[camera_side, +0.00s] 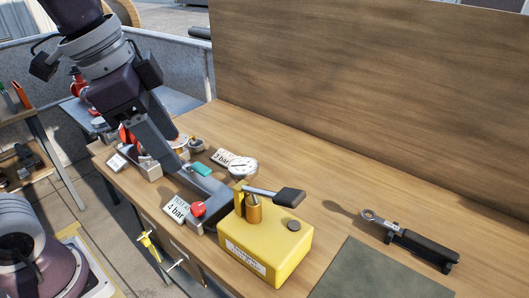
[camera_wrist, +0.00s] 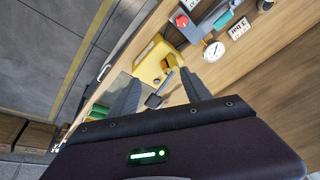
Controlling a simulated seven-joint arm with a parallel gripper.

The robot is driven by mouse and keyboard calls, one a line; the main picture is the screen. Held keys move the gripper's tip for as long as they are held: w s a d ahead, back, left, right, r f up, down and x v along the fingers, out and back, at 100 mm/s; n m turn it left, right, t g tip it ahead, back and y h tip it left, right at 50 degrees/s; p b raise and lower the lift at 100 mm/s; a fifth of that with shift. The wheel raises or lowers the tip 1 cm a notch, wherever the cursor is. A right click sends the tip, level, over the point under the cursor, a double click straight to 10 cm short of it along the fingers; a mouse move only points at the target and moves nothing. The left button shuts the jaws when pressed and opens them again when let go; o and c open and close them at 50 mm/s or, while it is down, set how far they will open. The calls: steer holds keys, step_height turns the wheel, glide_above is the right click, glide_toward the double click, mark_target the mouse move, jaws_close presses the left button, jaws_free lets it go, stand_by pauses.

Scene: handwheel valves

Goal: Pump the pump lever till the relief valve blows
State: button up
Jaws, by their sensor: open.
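The yellow pump (camera_side: 262,252) stands on the wooden bench, with a brass cylinder (camera_side: 254,208) on top. Its lever is a metal bar ending in a flat black grip (camera_side: 289,197), pointing right in the side view. In the wrist view the pump (camera_wrist: 150,64) and the black grip (camera_wrist: 154,101) show beyond my fingers. My gripper (camera_side: 181,146) is open and empty, above and left of the pump in the side view, apart from the lever. It also shows in the wrist view (camera_wrist: 160,77). A round white gauge (camera_side: 242,167) stands behind the pump. I cannot tell which part is the relief valve.
A red knob (camera_side: 198,209) and a teal part (camera_side: 201,170) sit beside the pump. Cards reading 4 bar (camera_side: 177,210) and 3 bar (camera_side: 221,156) lie nearby. A black-handled wrench (camera_side: 422,246) lies at the right, near a grey-green mat (camera_side: 370,275). A wooden panel (camera_side: 370,95) stands behind.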

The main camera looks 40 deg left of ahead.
mark_target(288, 194)
steer(key=w+d+f+m+g+h, duration=0.3)
steer(key=w+d+m+g, duration=0.1)
steer(key=w+d+m, duration=0.8)
steer(key=shift+n, duration=0.5)
steer(key=shift+w+d+f, duration=0.1)
steer(key=shift+d+f, duration=0.05)
steer(key=shift+f, duration=1.1)
steer(key=shift+w+d+f, duration=0.15)
steer(key=shift+f, duration=1.15)
steer(key=shift+w+d+f, duration=0.1)
steer(key=shift+d+f, duration=0.05)
steer(key=shift+f, duration=1.1)
steer(key=c, duration=1.1)
